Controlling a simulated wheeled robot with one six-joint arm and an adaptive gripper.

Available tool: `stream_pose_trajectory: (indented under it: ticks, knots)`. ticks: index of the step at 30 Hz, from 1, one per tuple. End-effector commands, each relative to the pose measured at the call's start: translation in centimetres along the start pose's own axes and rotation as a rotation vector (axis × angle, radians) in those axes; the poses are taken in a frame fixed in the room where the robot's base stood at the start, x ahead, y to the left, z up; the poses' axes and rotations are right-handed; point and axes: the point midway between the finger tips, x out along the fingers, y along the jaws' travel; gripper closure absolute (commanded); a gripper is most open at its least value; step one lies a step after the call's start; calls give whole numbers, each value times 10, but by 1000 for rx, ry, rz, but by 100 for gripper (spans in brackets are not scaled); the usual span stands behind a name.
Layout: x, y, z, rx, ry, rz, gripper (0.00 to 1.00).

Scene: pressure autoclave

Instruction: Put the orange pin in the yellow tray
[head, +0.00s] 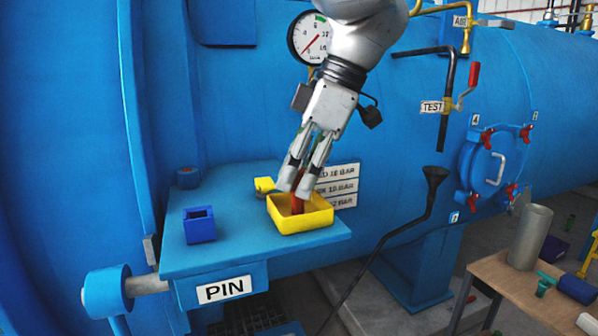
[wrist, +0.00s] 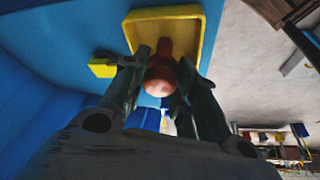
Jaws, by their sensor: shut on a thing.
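The pin looks dark red-orange; in the head view the pin (head: 298,205) stands roughly upright with its lower end inside the yellow tray (head: 317,222). In the wrist view the pin (wrist: 161,78) shows its rounded end towards me, with the tray (wrist: 208,32) behind it. My gripper (head: 301,190) points down over the tray and is shut on the pin; its fingers (wrist: 161,85) flank the pin in the wrist view. I cannot tell whether the pin's lower end touches the tray floor.
The tray sits on a blue shelf (head: 240,244) marked PIN. A small blue open box (head: 199,225) stands left on the shelf, and a yellow block (head: 264,185) lies behind the tray. A black funnel pipe (head: 409,221) rises to the right. The shelf is clear between box and tray.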

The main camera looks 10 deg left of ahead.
Motion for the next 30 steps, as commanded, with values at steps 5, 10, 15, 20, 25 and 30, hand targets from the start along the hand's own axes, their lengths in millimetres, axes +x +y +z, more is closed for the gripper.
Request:
stream_pose_trajectory:
  ticks: [5, 10, 15, 20, 25, 30]
  knots:
    - [-1, 0, 0, 0, 1, 1, 98]
    - [2, 0, 1, 0, 1, 1, 66]
    - [2, 0, 0, 0, 1, 1, 49]
    - [2, 0, 0, 0, 1, 1, 49]
    - [-5, 0, -1, 0, 3, 2, 49]
    - [-36, 1, -1, 0, 5, 5, 49]
